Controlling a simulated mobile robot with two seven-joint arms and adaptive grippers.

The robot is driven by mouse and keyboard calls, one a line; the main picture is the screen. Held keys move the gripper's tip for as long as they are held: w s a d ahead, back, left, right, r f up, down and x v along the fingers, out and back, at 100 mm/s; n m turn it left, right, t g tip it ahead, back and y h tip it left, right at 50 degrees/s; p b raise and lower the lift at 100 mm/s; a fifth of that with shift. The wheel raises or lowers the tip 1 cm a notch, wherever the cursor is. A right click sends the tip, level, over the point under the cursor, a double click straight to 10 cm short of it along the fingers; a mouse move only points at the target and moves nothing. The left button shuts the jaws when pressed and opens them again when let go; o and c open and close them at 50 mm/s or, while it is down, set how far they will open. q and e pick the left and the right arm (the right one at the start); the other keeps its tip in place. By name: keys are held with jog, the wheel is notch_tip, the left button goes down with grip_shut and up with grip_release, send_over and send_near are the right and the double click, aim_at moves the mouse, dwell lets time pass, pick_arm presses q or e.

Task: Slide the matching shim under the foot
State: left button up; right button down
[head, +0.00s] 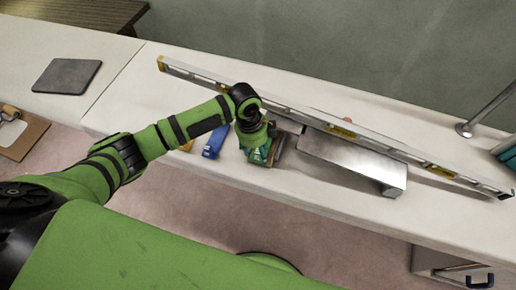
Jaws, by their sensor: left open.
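A long silver metal box (352,163) lies on the white counter. A small block shows under its near right end (393,190); whether this is a foot is unclear. A small blue piece (214,143) lies on the counter left of my left gripper (272,156), and a yellow piece (187,146) lies partly hidden behind my left arm. They may be shims. My left gripper is open, pointing down over the counter between the blue piece and the box's left end. Its fingertips and whatever lies beneath are hard to make out. My right gripper is out of view.
A long spirit level (225,86) runs diagonally behind the box, with a small red thing (347,119) beyond it. A dark grey pad (67,76) lies on the left counter. A metal post (487,110) stands at the right.

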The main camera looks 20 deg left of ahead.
pick_arm(q)
notch_tip(320, 180, up, 12)
jog(key=a, duration=0.1)
jog(key=shift+s+a, duration=0.15)
jog(key=shift+a, duration=0.25)
